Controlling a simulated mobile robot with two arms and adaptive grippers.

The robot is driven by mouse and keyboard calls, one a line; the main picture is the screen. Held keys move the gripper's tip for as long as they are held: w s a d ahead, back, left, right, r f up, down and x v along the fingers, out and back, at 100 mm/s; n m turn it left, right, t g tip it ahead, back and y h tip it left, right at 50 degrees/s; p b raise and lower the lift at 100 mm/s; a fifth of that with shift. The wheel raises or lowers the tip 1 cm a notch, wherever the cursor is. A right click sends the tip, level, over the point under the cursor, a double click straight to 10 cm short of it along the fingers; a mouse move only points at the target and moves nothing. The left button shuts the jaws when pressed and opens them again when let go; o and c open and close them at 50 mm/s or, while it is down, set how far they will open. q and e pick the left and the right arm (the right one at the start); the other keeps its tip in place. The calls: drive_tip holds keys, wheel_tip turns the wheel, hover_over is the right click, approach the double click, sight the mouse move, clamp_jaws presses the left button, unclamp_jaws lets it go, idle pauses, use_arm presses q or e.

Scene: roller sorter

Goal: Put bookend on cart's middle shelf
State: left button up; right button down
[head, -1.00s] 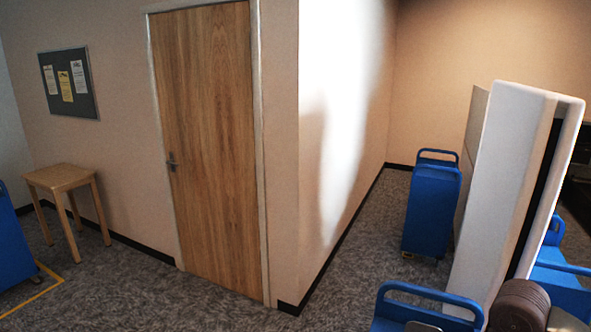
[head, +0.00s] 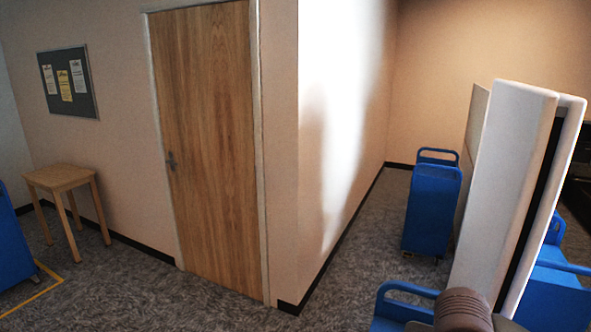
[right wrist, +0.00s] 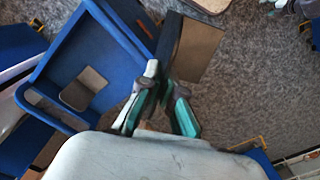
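My right gripper (right wrist: 165,95) shows in the right wrist view, its fingers closed around the near end of a bookend. The bookend (right wrist: 198,45) has a dark upright face and a tan-grey face, and it sticks out beyond the fingertips over the carpet. A blue cart (right wrist: 68,50) lies just left of the gripper in that view. A flat grey-brown piece (right wrist: 84,90) rests on the cart's blue surface. In the head view, a blue cart (head: 400,290) shows at the bottom right, partly hidden by my arm. Its middle shelf cannot be made out. My left gripper is out of view.
Another blue cart (head: 432,205) stands by the back wall, and more blue shows at the right (head: 550,295). A wooden stool (head: 62,180) is beside the door (head: 210,150). Open carpet lies in front.

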drive_tip(key=shift+m, duration=0.9)
drive_tip(key=f+b, duration=0.4)
drive_tip(key=a+f+b, duration=0.1)
drive_tip(key=f+b, duration=0.7)
drive_tip(key=shift+s+a+b, duration=0.25)
drive_tip(key=shift+s+b, duration=0.1)
drive_tip(key=shift+s+a, duration=0.1)
